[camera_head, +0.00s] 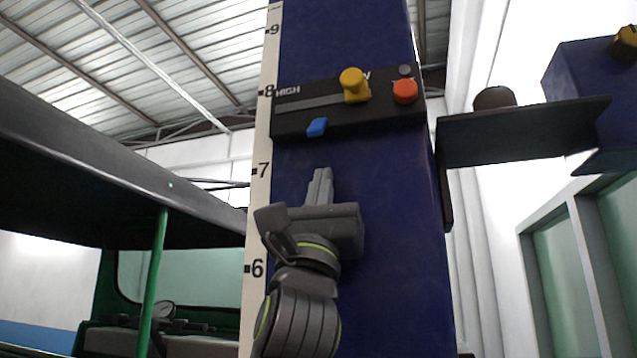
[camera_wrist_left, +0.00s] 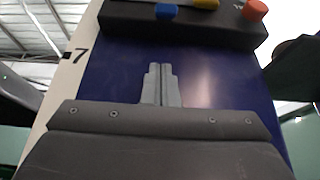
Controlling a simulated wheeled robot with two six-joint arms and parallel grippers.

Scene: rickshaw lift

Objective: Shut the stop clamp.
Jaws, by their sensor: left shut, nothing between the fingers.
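The stop clamp appears to be the small blue tab (camera_head: 317,127) at the lower edge of the black control panel (camera_head: 300,122) on the blue column (camera_head: 395,200). The blue tab also shows in the left wrist view (camera_wrist_left: 166,11). My left gripper (camera_head: 320,175) is shut and empty, its fingers pointing up in front of the column, below the tab and apart from it. In the left wrist view its fingers (camera_wrist_left: 161,70) lie together. My right gripper is in neither view.
The panel carries a yellow knob (camera_head: 353,84) by a slot marked HIGH and a red button (camera_head: 405,91). A white scale (camera_head: 257,190) runs up the column's left edge. A dark bracket (camera_head: 520,133) juts out right. A green-framed rickshaw (camera_head: 152,270) stands left.

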